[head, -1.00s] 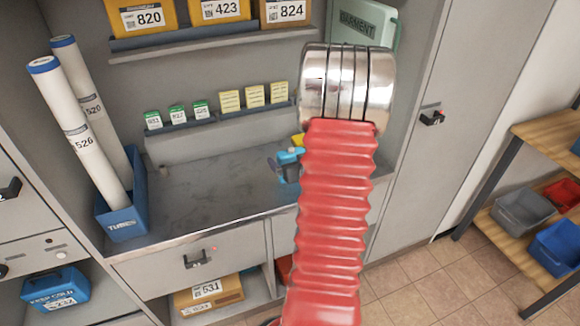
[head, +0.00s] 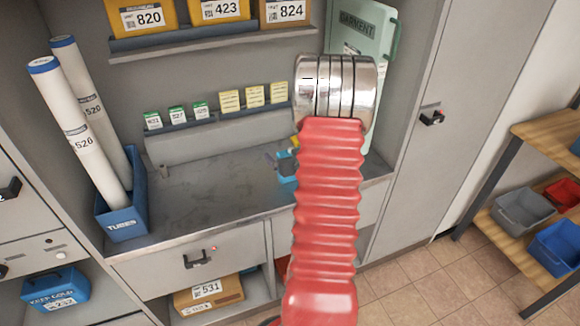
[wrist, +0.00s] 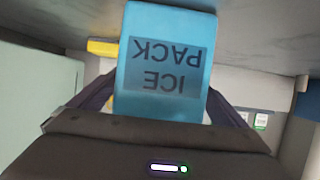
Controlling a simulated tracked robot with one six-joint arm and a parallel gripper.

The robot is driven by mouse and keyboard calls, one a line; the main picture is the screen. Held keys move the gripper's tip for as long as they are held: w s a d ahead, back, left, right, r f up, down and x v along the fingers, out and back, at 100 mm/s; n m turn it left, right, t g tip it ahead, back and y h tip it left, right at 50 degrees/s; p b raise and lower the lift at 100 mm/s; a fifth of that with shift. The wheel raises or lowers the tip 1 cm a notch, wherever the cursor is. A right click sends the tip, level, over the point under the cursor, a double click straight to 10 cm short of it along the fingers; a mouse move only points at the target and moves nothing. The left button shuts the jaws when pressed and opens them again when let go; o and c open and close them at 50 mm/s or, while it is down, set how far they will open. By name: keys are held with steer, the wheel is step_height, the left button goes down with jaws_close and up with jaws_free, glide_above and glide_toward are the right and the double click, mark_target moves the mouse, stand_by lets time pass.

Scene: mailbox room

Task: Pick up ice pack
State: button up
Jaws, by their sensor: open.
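The ice pack (wrist: 166,62) is a light blue block with a dark label, seen upside down in the wrist view. It stands between the two dark fingers of my gripper (wrist: 160,100), which are open on either side of it. I cannot tell whether either finger touches it. The lower part of the pack is hidden behind the gripper body. In the head view, only a bit of light blue (head: 286,165) shows beside my red arm above the grey counter; the arm hides most of that area, including most of the gripper.
A yellow item (wrist: 103,47) is beside the pack. A green garment case (head: 372,45) stands to the right on the counter. A blue tube bin (head: 124,222) is at the left. Small labelled boxes line a ledge behind (head: 190,125). The counter's left-middle (head: 215,195) is clear.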

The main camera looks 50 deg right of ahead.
steer(key=shift+c, duration=0.5)
steer(key=c, duration=1.3)
steer(key=shift+r, duration=0.1)
steer(key=shift+r, duration=4.95)
